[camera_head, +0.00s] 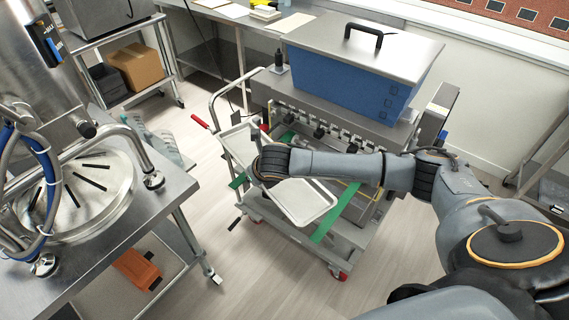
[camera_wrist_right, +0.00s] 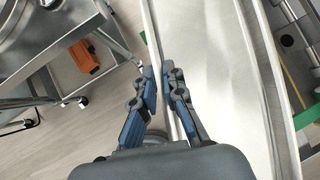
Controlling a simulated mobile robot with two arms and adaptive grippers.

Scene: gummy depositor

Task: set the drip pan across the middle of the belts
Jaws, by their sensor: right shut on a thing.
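The drip pan (camera_head: 306,203) is a long, shallow metal tray. In the head view it lies slantwise over the wheeled frame below the blue-hoppered depositor. My right arm crosses its middle and hides part of it. My right gripper (camera_head: 257,138) is at the pan's left long side. In the right wrist view the fingers of my right gripper (camera_wrist_right: 163,85) are shut on the near rim of the pan (camera_wrist_right: 222,60). Green belts (camera_head: 333,214) show beside and beyond the pan; whether the pan touches them I cannot tell. My left gripper is out of view.
The depositor's blue hopper (camera_head: 350,85) stands behind the pan. A steel table with a round vessel (camera_head: 80,190) stands at left. Floor between them is mostly clear.

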